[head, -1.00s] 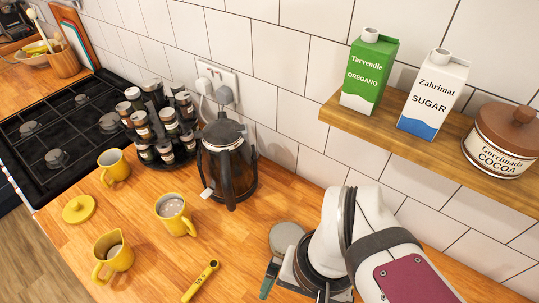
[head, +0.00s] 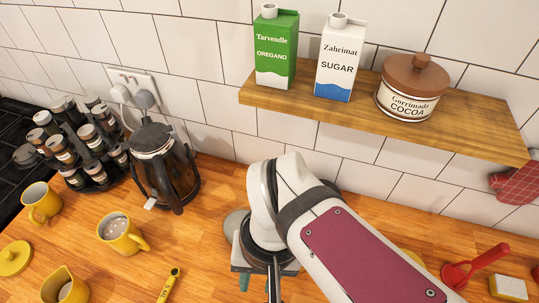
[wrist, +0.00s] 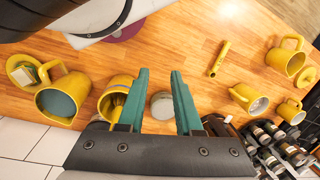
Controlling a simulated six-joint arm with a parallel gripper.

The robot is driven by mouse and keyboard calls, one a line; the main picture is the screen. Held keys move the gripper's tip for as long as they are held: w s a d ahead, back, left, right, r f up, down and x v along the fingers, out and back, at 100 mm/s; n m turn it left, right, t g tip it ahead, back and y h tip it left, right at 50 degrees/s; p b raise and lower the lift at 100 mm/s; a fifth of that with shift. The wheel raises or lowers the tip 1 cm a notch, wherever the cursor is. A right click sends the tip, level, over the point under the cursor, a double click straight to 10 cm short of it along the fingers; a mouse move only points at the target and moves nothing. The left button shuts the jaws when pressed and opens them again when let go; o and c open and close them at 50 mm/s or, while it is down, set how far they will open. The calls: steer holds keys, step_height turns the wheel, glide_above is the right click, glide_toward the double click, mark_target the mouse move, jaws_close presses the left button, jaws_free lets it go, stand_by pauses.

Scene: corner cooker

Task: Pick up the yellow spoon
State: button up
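The yellow spoon (head: 170,285) is a slim measuring spoon with dark markings on its handle. It lies on the wooden counter, cut off by the bottom edge of the head view. In the wrist view the yellow spoon (wrist: 219,58) lies on bare wood, right of the fingers and apart from them. My gripper (wrist: 159,75) has two green fingers spread apart with nothing held between them. A round grey-topped object (wrist: 161,106) shows beyond the gap. In the head view my arm hides most of the gripper.
A yellow mug (head: 115,230), a yellow jug (head: 64,288) and a yellow lid (head: 14,258) stand left of the spoon. A French press (head: 160,170) and spice rack (head: 92,160) are behind. A wooden shelf (head: 450,125) overhangs the right side. Counter around the spoon is clear.

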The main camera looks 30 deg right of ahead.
steer(key=w+d+r+m+h, duration=0.1)
steer(key=w+d+r+m, duration=0.5)
steer(key=m, duration=0.5)
steer(key=w+d+r+m+h, duration=0.1)
steer(key=w+d+r+m, duration=0.25)
steer(key=d+m, duration=0.65)
steer(key=shift+m, duration=0.3)
steer(key=f, duration=0.5)
steer(key=a+f, duration=0.1)
steer(key=f, duration=0.9)
steer(key=shift+w+a+f, duration=0.1)
steer(key=shift+w+a, duration=0.1)
jaws_close()
